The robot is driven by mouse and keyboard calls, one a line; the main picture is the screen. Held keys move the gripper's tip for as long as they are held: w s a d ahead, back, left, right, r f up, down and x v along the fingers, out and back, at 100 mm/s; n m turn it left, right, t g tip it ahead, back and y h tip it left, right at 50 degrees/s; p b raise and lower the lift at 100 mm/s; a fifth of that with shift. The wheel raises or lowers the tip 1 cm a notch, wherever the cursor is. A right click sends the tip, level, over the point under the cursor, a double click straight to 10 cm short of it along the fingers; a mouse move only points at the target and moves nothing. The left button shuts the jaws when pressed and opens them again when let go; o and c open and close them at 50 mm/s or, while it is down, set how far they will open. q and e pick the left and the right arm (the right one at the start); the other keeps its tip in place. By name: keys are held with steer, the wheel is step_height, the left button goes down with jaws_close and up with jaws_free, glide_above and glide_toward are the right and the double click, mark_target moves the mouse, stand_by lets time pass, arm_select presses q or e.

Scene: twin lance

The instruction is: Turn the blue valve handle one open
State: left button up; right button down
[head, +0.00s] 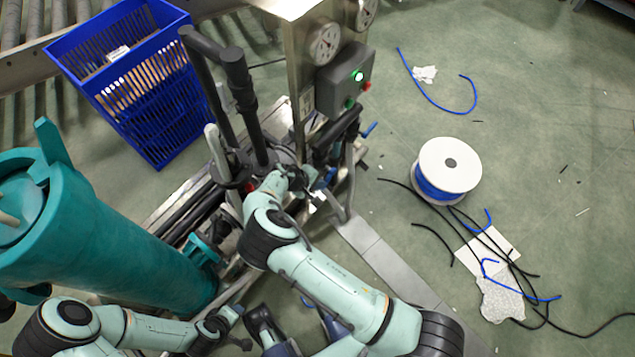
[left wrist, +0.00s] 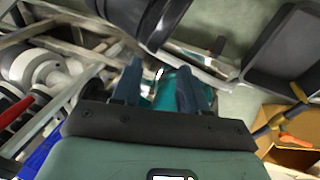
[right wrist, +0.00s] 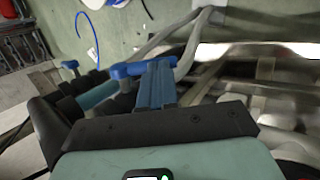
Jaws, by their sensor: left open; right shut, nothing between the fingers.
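A blue valve handle (right wrist: 130,70) shows in the right wrist view, lying across just beyond my right fingertips. My right gripper (right wrist: 157,70) is shut with nothing between its fingers. Its tips overlap the handle in the picture; I cannot tell whether they touch it. In the head view my right gripper (head: 314,187) is low beside the pipework, below the grey control box. A second, smaller blue handle (right wrist: 70,65) shows farther left in the right wrist view. My left gripper (left wrist: 157,80) is open and empty, with a teal surface (left wrist: 175,88) beyond its fingers.
The grey control box (head: 345,80) has a lit green lamp. A cable spool (head: 447,165) and loose cables lie on the floor at right.

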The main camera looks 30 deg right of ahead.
steer(key=shift+w+d+f+t+h+b, duration=0.15)
steer(key=shift+d+f+h+b, duration=0.1)
steer(key=shift+f+h+b, duration=0.4)
steer(key=shift+w+d+f+t+h+b, duration=0.1)
steer(key=shift+d+f+h+b, duration=0.25)
steer(key=shift+f+b, duration=0.65)
steer(key=shift+w+d+f+t+h+b, duration=0.1)
steer(key=shift+d+f+t+h+b, duration=0.1)
steer(key=shift+f+h+b, duration=0.45)
arm_select(q)
steer(key=s+a+f+g, duration=0.1)
steer(key=s+f, duration=0.3)
steer(key=f, duration=0.4)
steer(key=shift+s+a+n+g+b, duration=0.15)
steer(key=shift+s+n+g+b, duration=0.2)
steer(key=shift+g, duration=0.25)
arm_select(e)
steer(key=shift+w+d+f, duration=0.15)
steer(key=shift+d+f, duration=0.25)
steer(key=shift+a, duration=0.1)
